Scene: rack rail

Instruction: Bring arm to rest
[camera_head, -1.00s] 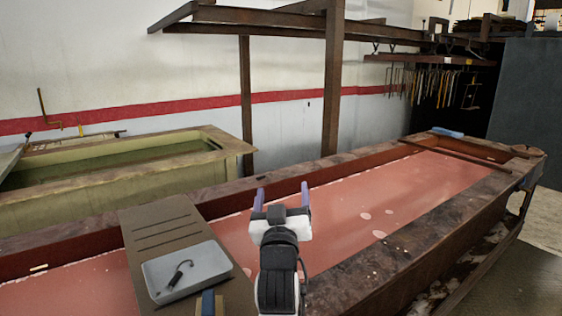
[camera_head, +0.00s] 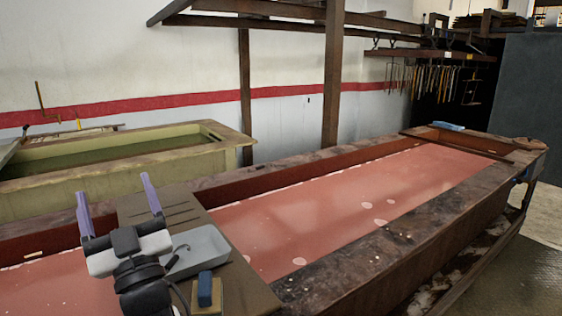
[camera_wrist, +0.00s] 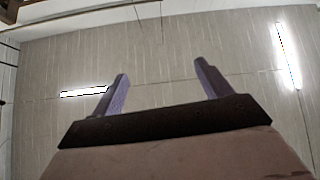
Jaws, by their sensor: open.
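My gripper (camera_head: 116,203) is at the lower left of the head view, above the red trough and in front of the brown board. Its two purple fingers are spread apart and point up, with nothing between them. In the wrist view my gripper (camera_wrist: 162,92) is also open and empty, facing the ceiling with its lights. My arm hides part of the board and of the grey tray.
A brown slotted board (camera_head: 240,285) lies across the long trough (camera_head: 385,205). On it are a grey tray (camera_head: 208,250) with a dark hook (camera_head: 176,258) and a blue-and-tan block (camera_head: 206,290). A greenish tank (camera_head: 75,190) stands behind left. Steel posts (camera_head: 333,90) rise behind the trough.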

